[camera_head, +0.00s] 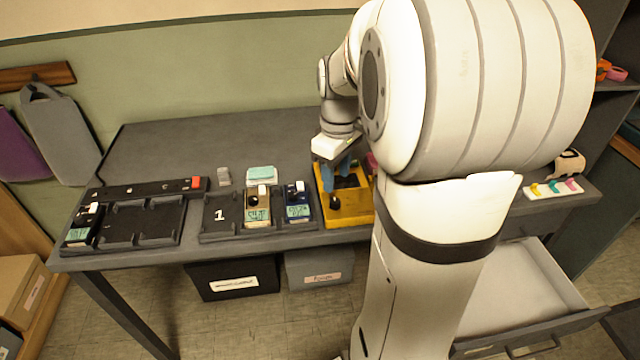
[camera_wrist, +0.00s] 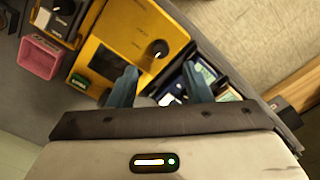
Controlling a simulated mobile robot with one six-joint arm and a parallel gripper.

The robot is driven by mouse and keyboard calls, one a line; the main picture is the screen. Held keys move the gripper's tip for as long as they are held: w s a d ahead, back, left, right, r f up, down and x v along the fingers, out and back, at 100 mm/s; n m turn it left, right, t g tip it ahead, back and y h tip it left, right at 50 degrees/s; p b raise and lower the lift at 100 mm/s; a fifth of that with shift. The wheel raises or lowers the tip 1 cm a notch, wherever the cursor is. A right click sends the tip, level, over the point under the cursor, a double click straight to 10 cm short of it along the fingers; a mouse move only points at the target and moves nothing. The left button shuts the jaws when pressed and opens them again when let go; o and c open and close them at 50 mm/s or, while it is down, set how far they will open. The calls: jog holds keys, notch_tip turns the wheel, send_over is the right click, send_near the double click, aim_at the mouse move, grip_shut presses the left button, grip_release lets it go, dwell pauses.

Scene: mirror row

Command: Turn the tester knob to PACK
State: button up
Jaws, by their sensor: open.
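The yellow tester (camera_head: 361,206) stands near the front edge of the desk, and it also fills the upper middle of the wrist view (camera_wrist: 128,25). Its round black knob (camera_wrist: 157,49) is on the top face and also shows in the head view (camera_head: 335,203). The tester has a dark recessed window (camera_wrist: 106,62). No lettering by the knob is readable, so I cannot tell its setting. My gripper (camera_wrist: 160,85) is open, with its blue fingers apart over the tester. The knob is beyond the fingertips and not between them. My arm hides part of the tester's right side in the head view.
A black tray (camera_head: 145,222) and a second tray marked 1 (camera_head: 219,213) stand left of the tester, holding small devices with displays. A pink box (camera_wrist: 40,57) is at left in the wrist view. An open drawer (camera_head: 520,290) sticks out at lower right.

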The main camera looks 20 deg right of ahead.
aim_at(335, 201)
notch_tip(335, 201, down, 7)
jog(key=shift+r+b, duration=0.15)
jog(key=shift+b, duration=0.3)
jog(key=shift+c, duration=0.5)
grip_shut()
